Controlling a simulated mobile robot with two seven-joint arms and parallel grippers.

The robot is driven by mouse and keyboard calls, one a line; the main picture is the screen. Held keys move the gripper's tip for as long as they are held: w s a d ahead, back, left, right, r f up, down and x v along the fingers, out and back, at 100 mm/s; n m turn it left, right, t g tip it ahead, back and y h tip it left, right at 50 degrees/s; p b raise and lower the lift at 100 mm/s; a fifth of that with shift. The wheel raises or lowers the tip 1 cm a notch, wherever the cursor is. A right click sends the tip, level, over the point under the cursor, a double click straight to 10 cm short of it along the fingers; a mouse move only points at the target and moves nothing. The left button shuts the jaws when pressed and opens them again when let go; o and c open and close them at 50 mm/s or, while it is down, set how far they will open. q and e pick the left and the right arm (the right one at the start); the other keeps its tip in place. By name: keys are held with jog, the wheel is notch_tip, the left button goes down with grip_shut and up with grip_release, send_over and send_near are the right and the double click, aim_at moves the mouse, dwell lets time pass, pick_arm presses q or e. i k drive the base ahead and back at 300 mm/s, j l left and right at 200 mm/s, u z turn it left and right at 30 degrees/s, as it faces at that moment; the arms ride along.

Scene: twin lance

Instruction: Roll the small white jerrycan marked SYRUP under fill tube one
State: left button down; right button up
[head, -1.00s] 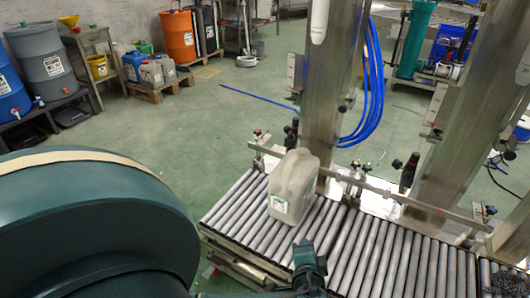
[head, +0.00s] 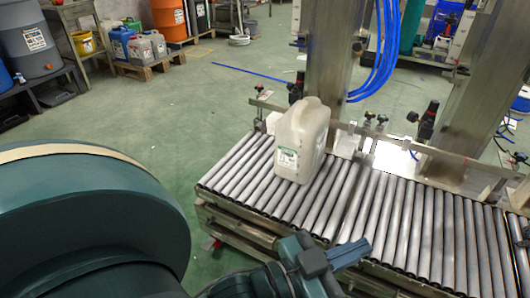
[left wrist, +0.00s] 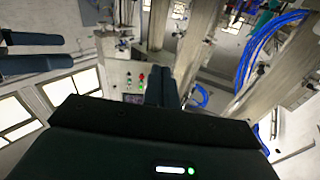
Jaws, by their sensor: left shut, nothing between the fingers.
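A small off-white jerrycan (head: 308,137) stands upright on the roller conveyor (head: 233,182), near its left end in the head view. Its front carries a green and white label too small to read. My left gripper (head: 350,252) is shut and empty, low in front of the conveyor's near edge, right of the jerrycan and apart from it. Its shut fingers also show in the left wrist view (left wrist: 160,87). No fill tube can be made out in the head view now. My right gripper is not clearly seen.
A metal rail (head: 441,154) with black-knobbed clamps runs along the conveyor's far side. Steel columns (head: 331,62) rise behind it, with blue hoses (head: 381,55) beside one. Rollers right of the jerrycan are clear. Drums and cans stand far left.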

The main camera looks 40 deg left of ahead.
aim_at(300, 134)
jog(key=k+j, duration=0.15)
jog(key=j, duration=0.2)
jog(key=k+j, duration=0.15)
jog(key=j, duration=0.15)
jog(key=k+j, duration=0.15)
jog(key=j, duration=0.2)
jog(key=k+j, duration=0.15)
jog(key=j, duration=0.2)
